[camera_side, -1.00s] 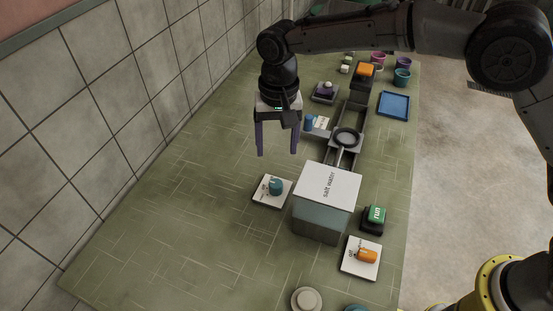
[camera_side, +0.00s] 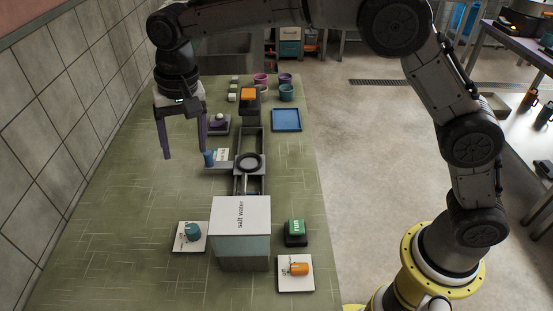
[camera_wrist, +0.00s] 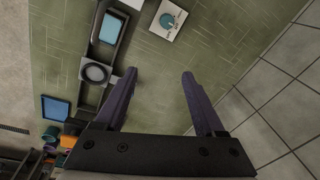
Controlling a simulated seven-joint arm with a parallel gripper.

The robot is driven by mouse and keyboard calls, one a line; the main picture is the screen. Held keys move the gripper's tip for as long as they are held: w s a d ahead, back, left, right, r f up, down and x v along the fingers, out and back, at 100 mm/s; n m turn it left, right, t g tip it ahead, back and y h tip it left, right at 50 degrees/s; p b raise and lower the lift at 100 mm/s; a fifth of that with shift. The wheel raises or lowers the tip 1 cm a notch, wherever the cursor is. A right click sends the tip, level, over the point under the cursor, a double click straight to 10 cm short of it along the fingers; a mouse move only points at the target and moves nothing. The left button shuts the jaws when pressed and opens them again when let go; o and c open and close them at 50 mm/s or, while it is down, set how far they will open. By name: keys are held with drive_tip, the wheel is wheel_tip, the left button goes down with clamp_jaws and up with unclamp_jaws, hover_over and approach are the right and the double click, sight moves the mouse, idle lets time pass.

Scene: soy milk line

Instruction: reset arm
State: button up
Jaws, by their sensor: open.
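My gripper (camera_side: 183,153) has two purple fingers. It hangs above the left side of the green table (camera_side: 110,245), left of the blue cylinder. In the wrist view my gripper (camera_wrist: 158,75) is open with its fingers spread. Nothing is between them, only tabletop shows beyond. My arm reaches across the top of the side view from its yellow base at lower right.
A salt water box (camera_side: 240,218) stands near the front, with a teal knob (camera_side: 192,231) on a white plate left of it. A green run button (camera_side: 295,227) and an orange item (camera_side: 298,268) are right. A blue tray (camera_side: 287,120) and cups (camera_side: 286,92) sit farther back. The left table area is clear.

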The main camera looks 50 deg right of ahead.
drive_tip(key=s+d+r+m+t, duration=0.1)
drive_tip(key=s+d+r+t, duration=0.1)
drive_tip(key=s+d+r, duration=0.6)
drive_tip(key=s+d+r+t, duration=0.1)
drive_tip(key=s+d+r, duration=0.45)
drive_tip(key=d, duration=0.45)
drive_tip(key=s+d+f+n+t, duration=0.1)
drive_tip(key=s+d, duration=0.2)
drive_tip(key=s, duration=0.3)
drive_tip(key=s+d+f+t, duration=0.1)
drive_tip(key=s+d+f, duration=0.1)
drive_tip(key=s+d, duration=0.3)
drive_tip(key=s+f+n, duration=0.4)
drive_tip(key=s+f, duration=0.2)
drive_tip(key=f, duration=0.1)
drive_tip(key=shift+s+a+f+n+g+h, duration=0.2)
drive_tip(key=shift+a+n+g+h, duration=0.1)
drive_tip(key=shift+h, duration=0.1)
